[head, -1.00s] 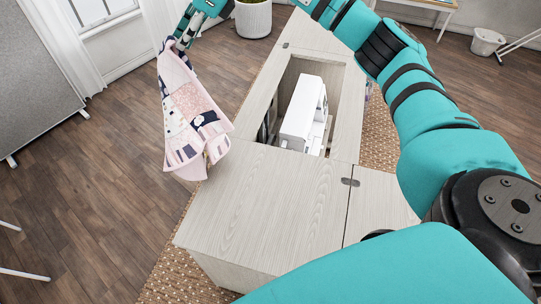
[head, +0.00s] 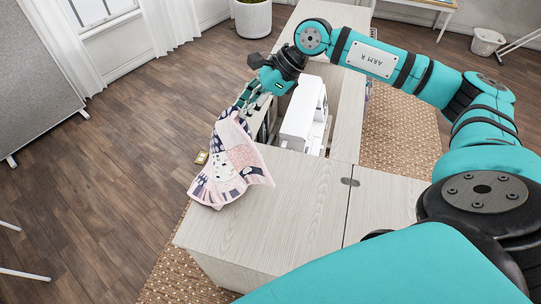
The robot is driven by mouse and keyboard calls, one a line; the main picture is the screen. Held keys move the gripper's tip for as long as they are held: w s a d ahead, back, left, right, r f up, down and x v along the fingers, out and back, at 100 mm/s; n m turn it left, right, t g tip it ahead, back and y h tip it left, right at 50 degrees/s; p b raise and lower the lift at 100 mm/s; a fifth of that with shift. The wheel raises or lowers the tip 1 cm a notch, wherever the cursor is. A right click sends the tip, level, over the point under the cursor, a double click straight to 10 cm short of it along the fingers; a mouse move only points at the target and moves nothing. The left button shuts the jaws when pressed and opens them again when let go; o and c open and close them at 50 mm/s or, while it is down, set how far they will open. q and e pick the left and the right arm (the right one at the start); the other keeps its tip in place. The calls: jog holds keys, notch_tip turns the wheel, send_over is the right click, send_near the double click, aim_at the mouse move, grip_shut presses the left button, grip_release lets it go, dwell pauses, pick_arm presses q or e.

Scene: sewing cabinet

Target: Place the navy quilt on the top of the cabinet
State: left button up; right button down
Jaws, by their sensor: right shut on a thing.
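The quilt (head: 238,163) is a pink patchwork with navy and white patches. My right gripper (head: 246,103) is shut on its upper end, and the quilt hangs down from it. The quilt overlaps the left edge of the pale wood cabinet top (head: 290,215) in the picture; I cannot tell whether its lower part touches the top. The fingertips are partly hidden by the gripper and the cloth. My left gripper is not in view.
A white sewing machine (head: 302,112) stands in the cabinet's opening. The near part of the cabinet top is clear. A woven rug (head: 397,133) lies under the cabinet. A grey panel (head: 38,70) stands far left.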

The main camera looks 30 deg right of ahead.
jog(key=s+d+f, duration=0.5)
jog(key=s+f, duration=0.5)
jog(key=f, duration=0.1)
jog(key=s+d+f, duration=0.5)
jog(key=s+f, duration=0.6)
jog(key=s+d+f, duration=0.6)
jog(key=s+f, duration=0.4)
jog(key=shift+s+f, duration=0.15)
jog(key=shift+f, duration=0.25)
jog(key=c, duration=1.1)
grip_release()
